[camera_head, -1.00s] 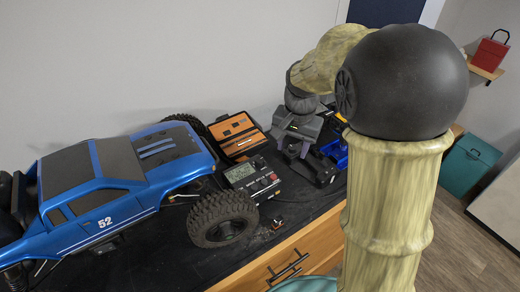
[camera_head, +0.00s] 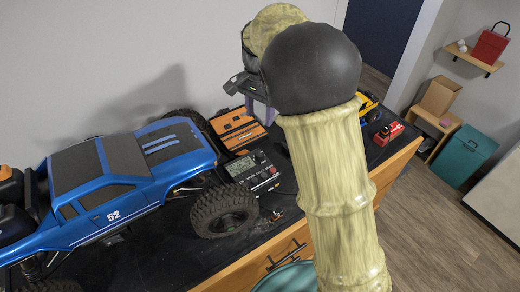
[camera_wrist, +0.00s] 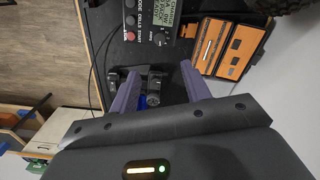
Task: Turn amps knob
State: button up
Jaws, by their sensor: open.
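The charger (camera_head: 252,171) is a dark box with a lit screen and a row of buttons. It sits on the black bench top beside the truck's wheel. In the wrist view its panel (camera_wrist: 150,12) is at the top, with a black knob (camera_wrist: 160,39) at the panel's near edge. In the head view my arm hides most of the gripper, but purple finger parts show above the charger.
A blue truck (camera_head: 120,180) fills the left, its wheel (camera_head: 224,211) close to the charger. An orange-and-black case (camera_head: 238,130) lies behind the charger. A dark object (camera_wrist: 153,88) shows between the fingers below. A red toolbox (camera_head: 388,133) stands at the bench's far right.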

aim_at(260, 154)
notch_tip(260, 154, down, 16)
jog(key=p, duration=0.4)
jog(key=shift+r, duration=0.15)
jog(key=c, duration=1)
